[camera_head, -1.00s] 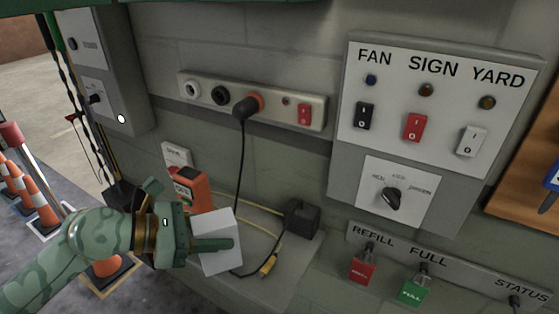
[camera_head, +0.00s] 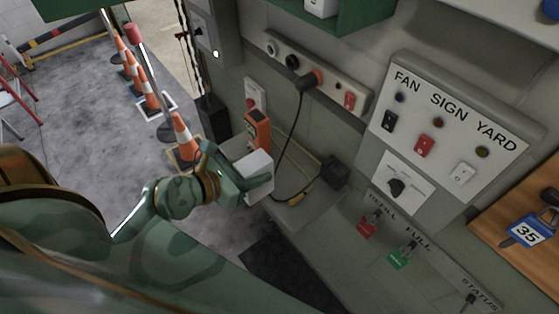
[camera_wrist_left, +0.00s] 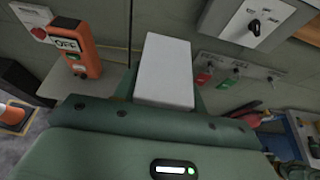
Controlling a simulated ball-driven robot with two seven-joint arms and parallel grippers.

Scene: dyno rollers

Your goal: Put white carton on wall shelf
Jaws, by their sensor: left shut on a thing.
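My left gripper (camera_head: 246,183) is shut on the white carton (camera_head: 259,170), just above the low grey ledge. In the left wrist view the carton (camera_wrist_left: 165,72) stands between the fingers, its plain white face toward the camera. A green wall shelf (camera_head: 362,14) shows at the top of the head view, above the socket strip, with a white item on it. My right gripper is not in view.
An orange device (camera_head: 257,130) stands beside the carton. A black adapter (camera_head: 334,173) and its cable lie on the ledge (camera_head: 283,212). The socket strip (camera_head: 318,79) and switch panel (camera_head: 440,128) stick out from the wall. Traffic cones (camera_head: 184,138) stand on the floor at left.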

